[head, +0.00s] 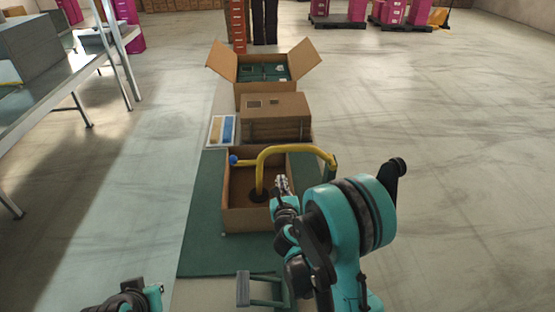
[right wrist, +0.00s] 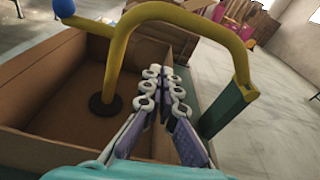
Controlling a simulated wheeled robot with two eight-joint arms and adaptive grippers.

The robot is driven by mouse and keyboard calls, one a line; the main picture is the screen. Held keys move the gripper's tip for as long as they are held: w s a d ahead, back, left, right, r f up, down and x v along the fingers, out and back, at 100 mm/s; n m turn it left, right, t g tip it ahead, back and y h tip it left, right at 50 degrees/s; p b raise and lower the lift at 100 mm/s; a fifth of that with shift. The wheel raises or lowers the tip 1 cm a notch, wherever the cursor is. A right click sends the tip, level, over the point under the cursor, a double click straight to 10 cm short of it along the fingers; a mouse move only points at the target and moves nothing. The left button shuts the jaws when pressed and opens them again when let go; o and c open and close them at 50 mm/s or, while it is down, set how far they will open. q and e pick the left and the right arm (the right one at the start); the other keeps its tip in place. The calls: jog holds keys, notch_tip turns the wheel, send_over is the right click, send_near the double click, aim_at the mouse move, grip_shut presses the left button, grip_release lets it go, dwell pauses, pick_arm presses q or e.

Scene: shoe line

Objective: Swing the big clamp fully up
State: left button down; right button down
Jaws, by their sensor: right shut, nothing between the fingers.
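The big clamp (head: 283,149) is a thick yellow bent bar hinged on a green post (right wrist: 226,108) at the box's right side. It reaches over an open cardboard box (head: 237,211) and is down, with its black foot (right wrist: 105,104) inside the box. A blue ball knob (head: 233,159) is at its left end. It also shows in the right wrist view (right wrist: 64,7), cut by the top edge. My right gripper (head: 281,182) is shut and empty, near the box's right wall, below the bar in the right wrist view. I cannot tell whether it touches anything. My left gripper's fingers are out of view.
A closed carton (head: 275,116) stands behind the open box, and an open-flapped carton (head: 263,87) with green contents is farther back. A small tray (head: 221,131) with blue and yellow items lies left. A metal table (head: 62,85) stands far left. The floor right is clear.

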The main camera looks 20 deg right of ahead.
jog(key=x, duration=1)
jog(key=r, duration=0.4)
jog(key=shift+s+a, duration=0.25)
jog(key=shift+s, duration=0.1)
jog(key=shift+w+r, duration=0.1)
